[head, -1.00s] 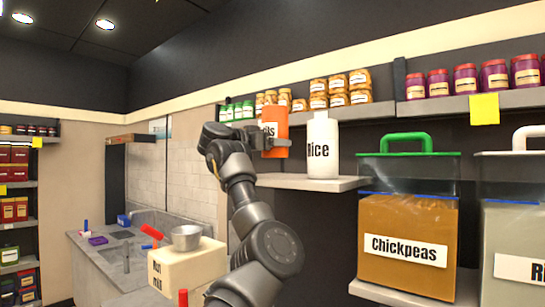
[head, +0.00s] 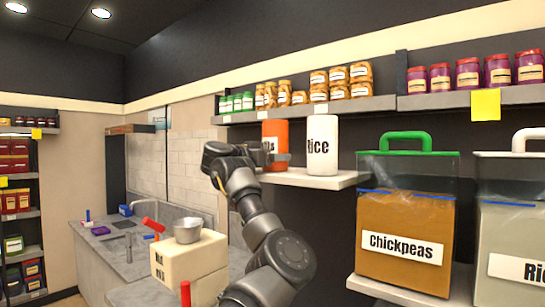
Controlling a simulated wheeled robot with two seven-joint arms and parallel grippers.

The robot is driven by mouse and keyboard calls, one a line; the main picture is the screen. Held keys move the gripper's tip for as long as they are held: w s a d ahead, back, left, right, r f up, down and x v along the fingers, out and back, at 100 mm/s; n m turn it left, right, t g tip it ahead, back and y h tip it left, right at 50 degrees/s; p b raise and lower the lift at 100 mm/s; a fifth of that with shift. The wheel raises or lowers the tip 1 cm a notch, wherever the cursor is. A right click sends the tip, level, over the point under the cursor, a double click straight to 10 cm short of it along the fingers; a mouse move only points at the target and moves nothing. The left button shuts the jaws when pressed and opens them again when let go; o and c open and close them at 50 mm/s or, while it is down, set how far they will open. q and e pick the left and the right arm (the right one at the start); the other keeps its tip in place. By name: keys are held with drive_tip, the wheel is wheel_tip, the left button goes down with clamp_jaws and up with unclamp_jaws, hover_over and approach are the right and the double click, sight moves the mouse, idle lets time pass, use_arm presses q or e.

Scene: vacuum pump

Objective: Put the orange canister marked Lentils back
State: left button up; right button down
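The orange canister (head: 275,132) stands upright at the left end of the small white shelf (head: 322,181), just left of the white Rice canister (head: 322,145). Only the end of its label shows. Its base appears to be at the shelf surface. My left gripper (head: 279,158) reaches in from the left, with its fingers around the canister's lower half, and appears shut on it. The far finger is hidden. My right gripper is not in view.
A shelf above holds jars (head: 341,82). Large bins marked Chickpeas (head: 405,236) and Rice (head: 515,245) stand lower right. A metal bowl (head: 188,230) sits on a cream box (head: 190,264) at lower left.

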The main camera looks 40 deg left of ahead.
use_arm(q)
drive_tip(key=o, duration=1.4)
drive_tip(key=shift+o, duration=0.2)
drive_tip(key=shift+r, duration=0.1)
drive_tip(key=shift+s+f, duration=0.2)
drive_tip(key=s+a+b, duration=0.1)
drive_tip(key=s+b, duration=0.4)
drive_tip(key=s, duration=0.6)
drive_tip(key=shift+s+a+r, duration=0.15)
drive_tip(key=shift+s+a, duration=0.1)
drive_tip(key=shift+a, duration=0.1)
